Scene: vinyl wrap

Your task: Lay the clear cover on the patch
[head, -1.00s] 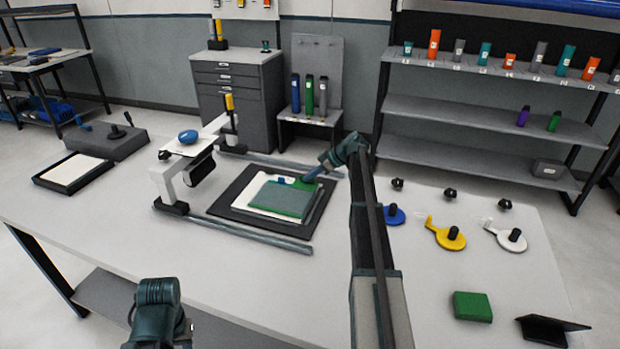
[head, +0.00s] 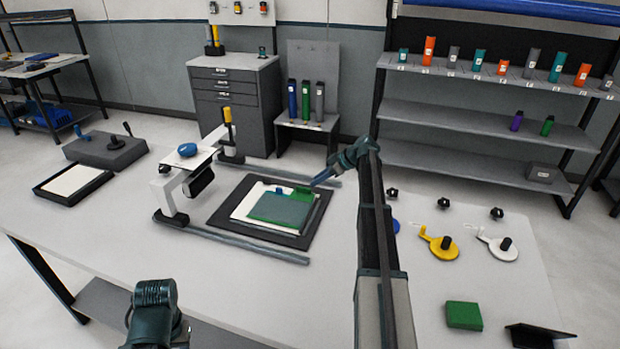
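A black board (head: 222,216) on the table carries a white sheet (head: 240,211) with the green patch (head: 258,214) on it. A greyish, see-through sheet, apparently the clear cover (head: 284,208), lies over much of the patch, with green showing along its edges. I cannot tell whether it lies fully flat. My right gripper (head: 312,184) is low at the back right corner of the sheets, by a bright green piece (head: 303,191); its fingers are too small to read. Only a link of my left arm shows at the bottom; its gripper is out of view.
A white carriage (head: 172,190) stands on rails left of the board; the near rail (head: 235,239) runs along its front. Yellow (head: 440,247) and white (head: 498,250) round tools and a green block (head: 463,315) lie at right. The front middle of the table is clear.

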